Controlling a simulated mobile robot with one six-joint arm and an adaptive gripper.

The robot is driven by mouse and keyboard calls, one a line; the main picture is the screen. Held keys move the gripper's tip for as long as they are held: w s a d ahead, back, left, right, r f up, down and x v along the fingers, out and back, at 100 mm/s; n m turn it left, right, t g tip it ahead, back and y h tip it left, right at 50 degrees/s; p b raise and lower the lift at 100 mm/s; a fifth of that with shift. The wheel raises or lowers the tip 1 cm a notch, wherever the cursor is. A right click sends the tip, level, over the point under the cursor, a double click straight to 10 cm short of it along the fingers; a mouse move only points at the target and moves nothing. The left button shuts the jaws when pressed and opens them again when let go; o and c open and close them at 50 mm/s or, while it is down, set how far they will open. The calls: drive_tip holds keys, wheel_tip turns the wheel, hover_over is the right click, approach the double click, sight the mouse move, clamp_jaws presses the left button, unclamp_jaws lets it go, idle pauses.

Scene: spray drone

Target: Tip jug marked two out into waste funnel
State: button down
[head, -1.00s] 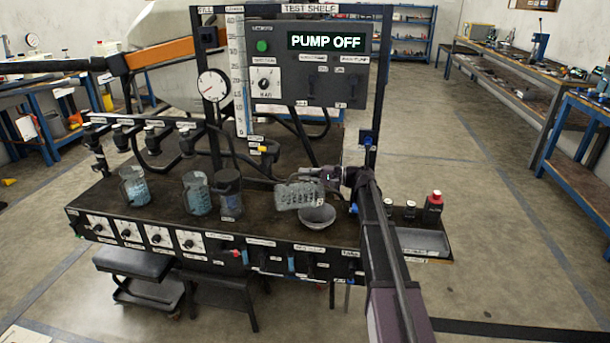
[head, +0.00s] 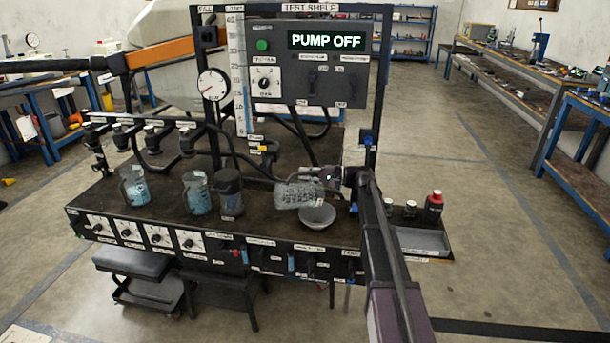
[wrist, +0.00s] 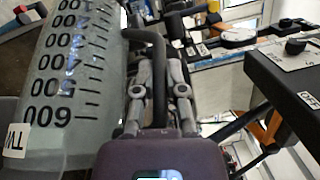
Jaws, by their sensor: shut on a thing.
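My gripper (head: 334,177) is shut on the handle of a clear graduated jug (head: 298,195). The jug lies tipped on its side, its body pointing left, above the waste funnel (head: 317,216), a pale round bowl at the bench's front. In the wrist view the jug (wrist: 70,80) shows black scale marks up to 600 and a partly cut-off label starting "TW". My gripper's fingers (wrist: 160,85) close around the dark handle. No blue liquid shows in the jug, and no stream is visible. The jug hides part of the bowl.
Two jugs with blue liquid (head: 134,187) (head: 197,193) and a dark-topped vessel (head: 229,193) stand to the left on the bench. The control panel (head: 310,62) reads PUMP OFF. A tray (head: 420,241) and red-capped bottle (head: 434,207) are at right.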

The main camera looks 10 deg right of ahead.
sight(278, 185)
drive_tip(key=shift+a+r+p, duration=0.1)
drive_tip(key=shift+a+p, duration=0.1)
drive_tip(key=shift+p, duration=0.1)
